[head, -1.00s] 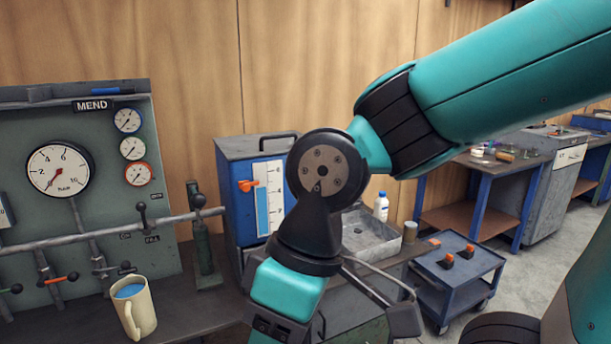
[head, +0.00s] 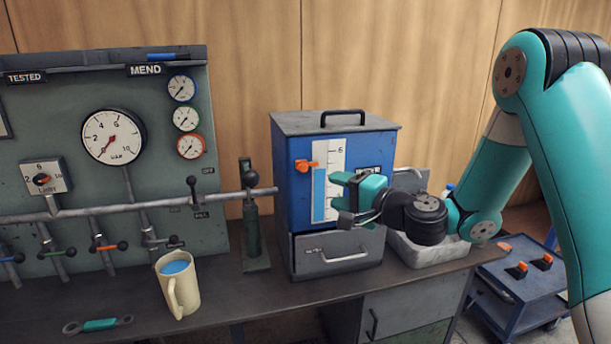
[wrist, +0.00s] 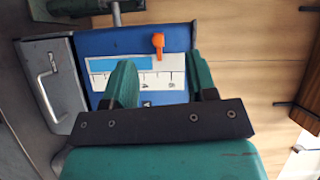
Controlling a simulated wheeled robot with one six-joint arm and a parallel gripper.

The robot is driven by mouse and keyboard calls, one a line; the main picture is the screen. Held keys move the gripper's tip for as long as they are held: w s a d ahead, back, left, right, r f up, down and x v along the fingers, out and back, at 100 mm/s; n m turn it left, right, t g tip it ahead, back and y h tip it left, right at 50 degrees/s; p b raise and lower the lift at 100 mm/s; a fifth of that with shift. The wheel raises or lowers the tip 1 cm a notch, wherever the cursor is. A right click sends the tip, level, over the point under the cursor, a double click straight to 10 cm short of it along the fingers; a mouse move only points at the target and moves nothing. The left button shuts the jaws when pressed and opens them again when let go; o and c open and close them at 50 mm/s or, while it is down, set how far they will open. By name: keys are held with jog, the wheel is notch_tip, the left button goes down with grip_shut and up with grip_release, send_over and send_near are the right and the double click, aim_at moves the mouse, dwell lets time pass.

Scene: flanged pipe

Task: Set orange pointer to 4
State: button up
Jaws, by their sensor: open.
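An orange pointer (head: 307,166) sits at the left edge of a white scale (head: 334,160) on the front of a blue box (head: 288,140). It stands a little below the mark 6, near the top of the scale's blue column. My gripper (head: 338,197) is open and empty in front of the scale, lower and to the right of the pointer, and covers the lower numbers. In the wrist view the pointer (wrist: 158,42) shows beyond and between the open fingers (wrist: 161,80), apart from both.
A small dial (head: 43,179) with an orange mark is on the green panel at left. A cream mug (head: 178,290) and a wrench (head: 98,325) lie on the bench. A grey drawer (head: 338,255) is under the box; a metal tray (head: 425,250) stands right of it.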

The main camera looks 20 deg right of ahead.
jog(key=w+d+f+m+t+h, duration=0.2)
jog(key=d+m, duration=0.1)
jog(key=d, duration=0.1)
jog(key=p, duration=1.1)
send_near(305, 168)
jog(key=x, duration=0.9)
jog(key=shift+w+a, duration=0.15)
jog(key=shift+w, duration=0.2)
